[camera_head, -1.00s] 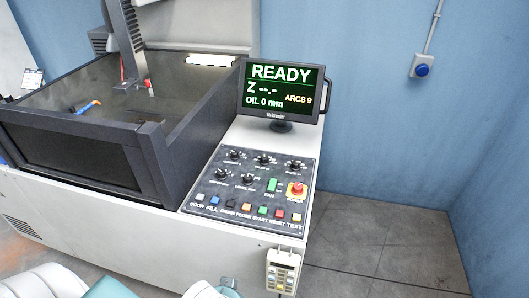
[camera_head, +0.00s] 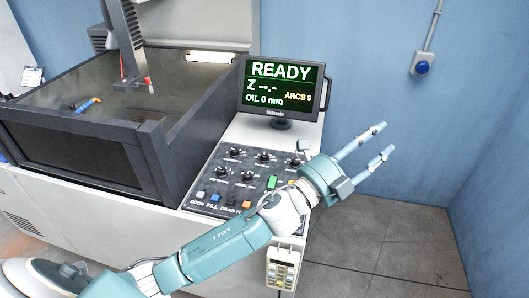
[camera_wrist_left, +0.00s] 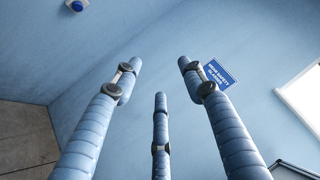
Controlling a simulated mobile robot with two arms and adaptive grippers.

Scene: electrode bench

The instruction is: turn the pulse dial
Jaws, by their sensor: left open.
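The control panel (camera_head: 203,183) on the machine's front ledge carries several black dials, among them an upper left dial (camera_head: 235,153) and an upper middle dial (camera_head: 263,157). Their labels are too small to tell which is the pulse dial. My left gripper (camera_head: 380,140) is open and empty, to the right of the panel and past its edge, pointing right and away from the dials. My left arm and wrist hide the panel's lower right part. In the left wrist view the spread fingers (camera_wrist_left: 160,76) face the blue wall, with no dial in sight. My right gripper is not in view.
The monitor (camera_head: 281,88) behind the panel reads READY. The dark-walled tank (camera_head: 85,150) stands left of the panel. A pendant (camera_head: 283,268) hangs on the machine's front. A blue wall button (camera_head: 422,67) is at upper right. The floor (camera_head: 390,235) to the right is clear.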

